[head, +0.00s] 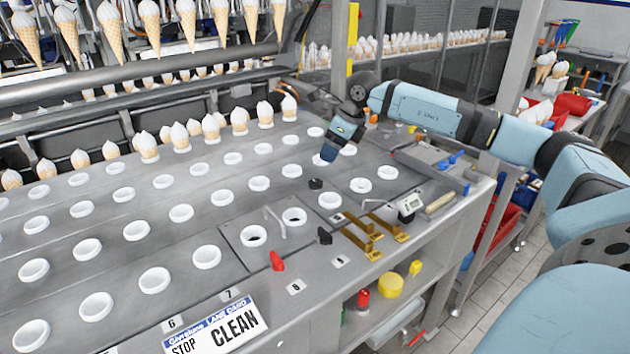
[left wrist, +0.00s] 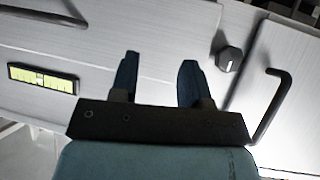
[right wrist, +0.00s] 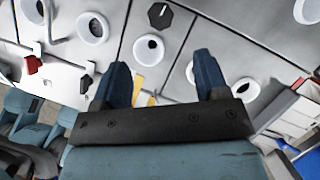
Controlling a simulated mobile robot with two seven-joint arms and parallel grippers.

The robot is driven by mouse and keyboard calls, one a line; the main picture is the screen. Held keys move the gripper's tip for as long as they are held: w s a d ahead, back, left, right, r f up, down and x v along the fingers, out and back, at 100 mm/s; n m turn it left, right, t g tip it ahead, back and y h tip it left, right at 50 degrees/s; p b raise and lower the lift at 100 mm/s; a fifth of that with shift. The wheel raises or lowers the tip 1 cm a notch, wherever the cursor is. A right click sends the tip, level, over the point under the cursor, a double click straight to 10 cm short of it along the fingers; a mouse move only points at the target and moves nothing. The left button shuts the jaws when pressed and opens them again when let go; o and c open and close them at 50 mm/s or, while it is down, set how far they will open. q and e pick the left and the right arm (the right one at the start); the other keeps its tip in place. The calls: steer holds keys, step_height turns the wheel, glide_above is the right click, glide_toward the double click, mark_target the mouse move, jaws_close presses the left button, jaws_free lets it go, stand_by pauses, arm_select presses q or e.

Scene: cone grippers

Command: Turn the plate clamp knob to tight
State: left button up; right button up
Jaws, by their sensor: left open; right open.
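A small black faceted knob (head: 316,184) stands on the steel deck near the plate with two white cups. The right wrist view shows the same knob (right wrist: 160,14) at the top with a white pointer line. A red knob (head: 277,260) and a black lever-like knob (head: 324,236) sit along the plate's front edge. No readable label shows which is the plate clamp knob. My right gripper (head: 328,156) is open and empty above the deck, behind the faceted knob. My left gripper (left wrist: 160,66) is open and empty. A dark knob with a pale pointer (left wrist: 230,59) is right of its fingers.
The plate (head: 232,240) has a bent wire handle. Brass brackets (head: 365,232) and a small display box (head: 410,205) lie near the deck's right front. Rows of white cups and cones cover the left. A bent dark handle (left wrist: 270,105) is right of my left gripper.

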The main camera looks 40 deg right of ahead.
mark_target(316, 182)
steer(key=x, duration=1.1)
steer(key=shift+w, duration=0.15)
steer(key=c, duration=0.9)
